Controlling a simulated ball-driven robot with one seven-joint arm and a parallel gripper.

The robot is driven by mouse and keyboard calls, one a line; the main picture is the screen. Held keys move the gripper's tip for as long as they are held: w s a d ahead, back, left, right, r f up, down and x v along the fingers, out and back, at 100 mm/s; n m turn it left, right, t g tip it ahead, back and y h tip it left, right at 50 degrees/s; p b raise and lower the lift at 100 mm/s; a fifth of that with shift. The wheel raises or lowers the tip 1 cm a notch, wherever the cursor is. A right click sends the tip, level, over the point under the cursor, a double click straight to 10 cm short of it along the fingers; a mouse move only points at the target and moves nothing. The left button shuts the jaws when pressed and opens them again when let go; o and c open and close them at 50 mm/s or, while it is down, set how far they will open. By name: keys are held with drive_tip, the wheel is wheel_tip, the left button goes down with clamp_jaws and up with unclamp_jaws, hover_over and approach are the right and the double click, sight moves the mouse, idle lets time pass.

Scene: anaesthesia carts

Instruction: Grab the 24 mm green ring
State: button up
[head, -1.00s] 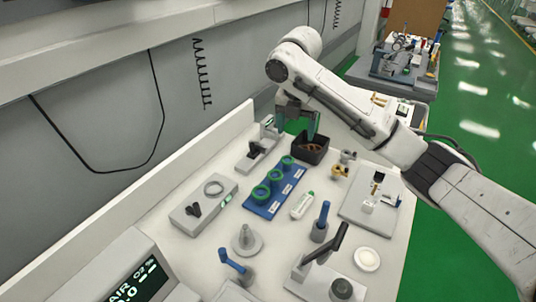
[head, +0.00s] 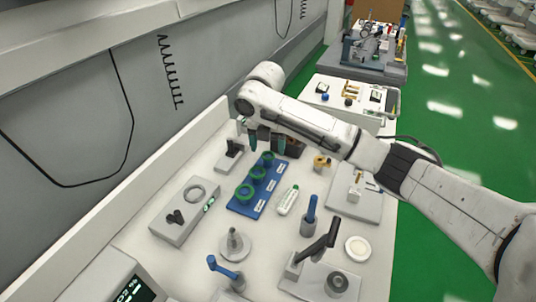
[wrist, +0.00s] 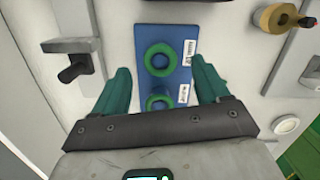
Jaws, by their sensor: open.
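A blue board (head: 240,207) carries three green rings in a row: a far one (head: 268,157), a middle one (head: 257,173) and a near one (head: 245,192). White labels lie beside them, too small to read, so I cannot tell which ring is 24 mm. My gripper (head: 266,144) is open and empty above the far end of the board. In the wrist view, one green ring (wrist: 161,60) lies between the fingers (wrist: 160,75), below them. A second ring (wrist: 158,103) is partly hidden by my gripper's body. The third is hidden there.
A black clamp on a grey base (head: 230,157) stands left of the board. A dark box (head: 295,148) is behind my gripper.

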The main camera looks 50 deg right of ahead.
drive_tip(key=shift+d+f, duration=0.15)
drive_tip(key=shift+f, duration=0.8)
drive_tip(key=c, duration=1.1)
drive_tip(key=shift+r, duration=0.1)
